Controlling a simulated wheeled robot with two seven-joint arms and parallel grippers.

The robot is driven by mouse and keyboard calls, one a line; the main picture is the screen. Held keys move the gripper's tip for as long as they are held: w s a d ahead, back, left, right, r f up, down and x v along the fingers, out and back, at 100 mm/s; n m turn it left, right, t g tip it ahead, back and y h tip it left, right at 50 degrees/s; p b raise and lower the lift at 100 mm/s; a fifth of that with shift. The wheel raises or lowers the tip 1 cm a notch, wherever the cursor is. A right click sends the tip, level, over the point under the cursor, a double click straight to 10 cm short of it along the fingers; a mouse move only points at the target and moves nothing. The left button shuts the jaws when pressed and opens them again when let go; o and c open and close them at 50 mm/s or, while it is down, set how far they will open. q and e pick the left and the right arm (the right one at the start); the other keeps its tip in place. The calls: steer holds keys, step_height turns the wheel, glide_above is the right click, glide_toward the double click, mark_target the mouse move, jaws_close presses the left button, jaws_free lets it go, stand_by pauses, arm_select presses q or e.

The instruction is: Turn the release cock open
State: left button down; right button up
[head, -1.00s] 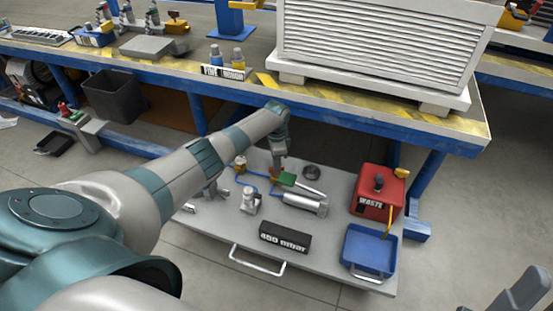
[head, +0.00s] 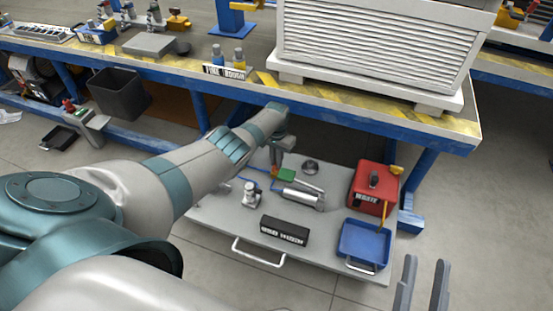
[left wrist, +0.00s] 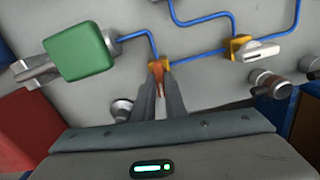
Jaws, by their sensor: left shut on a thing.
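The cock with a brass-yellow body (left wrist: 154,66) and an orange-brown lever (left wrist: 159,84) sits on the blue pipe line in the left wrist view. My left gripper (left wrist: 162,82) is shut on that lever, with a finger on each side. In the head view my left gripper (head: 276,168) reaches down onto the grey panel beside the green block (head: 286,174); the lever there is too small to make out clearly. A second brass cock with a white lever (left wrist: 262,51) stands apart in the wrist view. My right gripper (head: 421,288) is open and empty at the lower right.
The grey panel (head: 215,214) also carries a silver cylinder (head: 302,198), a black display box (head: 284,231) with unclear text, a red waste box (head: 369,199) and a blue tray (head: 362,240). The blue-framed bench (head: 400,130) overhangs behind. Floor is clear at right.

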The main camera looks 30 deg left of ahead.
arm_select(q)
steer(key=shift+n, duration=0.9)
arm_select(e)
steer(key=shift+w+a+f+g, duration=0.1)
steer(key=shift+w+f+g, duration=0.4)
steer(key=shift+f, duration=0.15)
arm_select(q)
steer(key=c, duration=1.8)
jaws_free()
steer(key=shift+r, duration=0.1)
